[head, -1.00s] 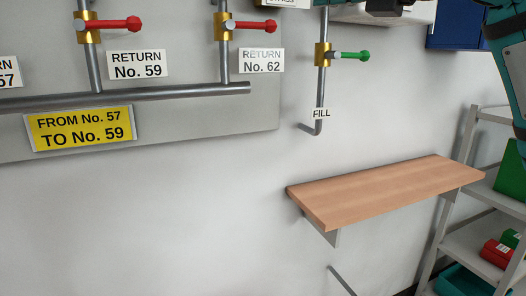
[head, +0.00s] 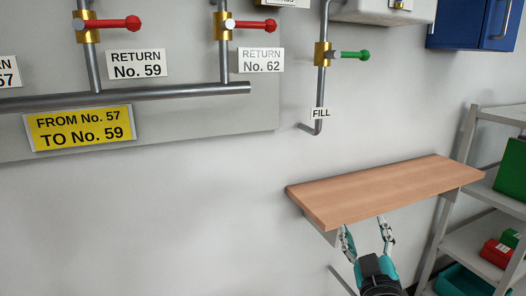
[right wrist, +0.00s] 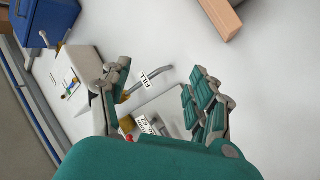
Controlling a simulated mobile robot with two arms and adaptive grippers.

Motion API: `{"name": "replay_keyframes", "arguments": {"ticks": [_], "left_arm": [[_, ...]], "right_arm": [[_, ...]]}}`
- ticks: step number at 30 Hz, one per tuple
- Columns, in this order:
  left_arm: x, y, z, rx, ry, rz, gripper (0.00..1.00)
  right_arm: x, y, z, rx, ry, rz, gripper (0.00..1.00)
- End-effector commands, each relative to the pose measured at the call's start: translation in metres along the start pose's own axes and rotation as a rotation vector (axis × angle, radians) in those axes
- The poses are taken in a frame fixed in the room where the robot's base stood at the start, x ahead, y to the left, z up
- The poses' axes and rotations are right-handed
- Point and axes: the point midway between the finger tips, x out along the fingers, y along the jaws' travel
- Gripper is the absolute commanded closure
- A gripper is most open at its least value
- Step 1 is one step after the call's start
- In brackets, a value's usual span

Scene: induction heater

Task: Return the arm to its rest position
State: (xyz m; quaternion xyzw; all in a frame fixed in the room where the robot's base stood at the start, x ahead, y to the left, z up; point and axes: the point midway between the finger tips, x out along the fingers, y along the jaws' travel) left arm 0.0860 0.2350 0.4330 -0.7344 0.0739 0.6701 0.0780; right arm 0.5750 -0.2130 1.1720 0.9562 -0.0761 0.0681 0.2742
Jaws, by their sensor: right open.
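My right gripper (head: 366,232) is at the lower right of the head view, pointing up, with its fingers spread just below the front edge of the wooden shelf (head: 385,187). It is open, with nothing between its fingers. In the right wrist view the gripper (right wrist: 158,78) also shows spread and empty, with the wall, the FILL label (right wrist: 145,80) and pipe beyond it. The shelf's corner (right wrist: 222,18) shows at the top there. My left gripper is not in view.
Valves with red handles (head: 112,24) and a green-handled valve (head: 352,55) are on wall pipes. A blue cabinet (head: 468,24) hangs at the upper right. A grey rack (head: 443,215) with bins stands at the right.

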Motion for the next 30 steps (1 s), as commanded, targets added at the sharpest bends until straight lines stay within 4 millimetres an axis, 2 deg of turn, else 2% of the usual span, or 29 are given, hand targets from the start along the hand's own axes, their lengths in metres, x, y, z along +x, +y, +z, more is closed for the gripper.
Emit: {"name": "replay_keyframes", "arguments": {"ticks": [1, 3, 5, 6, 10, 15, 24, 27, 30], "left_arm": [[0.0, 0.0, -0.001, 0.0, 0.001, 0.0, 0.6], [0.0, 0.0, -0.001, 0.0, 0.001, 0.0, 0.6], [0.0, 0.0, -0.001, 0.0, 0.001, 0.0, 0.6], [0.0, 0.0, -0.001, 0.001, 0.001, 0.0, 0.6], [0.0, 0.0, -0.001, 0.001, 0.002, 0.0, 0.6], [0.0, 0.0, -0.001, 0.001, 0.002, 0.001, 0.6], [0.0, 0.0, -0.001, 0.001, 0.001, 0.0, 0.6], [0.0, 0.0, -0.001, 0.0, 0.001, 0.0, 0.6], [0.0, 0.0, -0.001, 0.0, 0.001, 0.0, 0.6]], "right_arm": [[-0.018, -0.013, 0.035, 0.038, -0.115, -0.042, 0.38], [-0.045, -0.029, 0.078, 0.082, -0.274, -0.101, 0.38], [-0.073, -0.043, 0.112, 0.117, -0.408, -0.154, 0.38], [-0.094, -0.052, 0.133, 0.137, -0.497, -0.191, 0.38], [-0.165, -0.077, 0.183, 0.188, -0.754, -0.307, 0.38], [-0.237, -0.096, 0.215, 0.223, -0.98, -0.422, 0.38], [-0.334, -0.11, 0.233, 0.258, -1.249, -0.578, 0.38], [-0.361, -0.113, 0.236, 0.265, -1.322, -0.625, 0.38], [-0.355, -0.131, 0.262, 0.259, -1.325, -0.624, 0.38]]}}
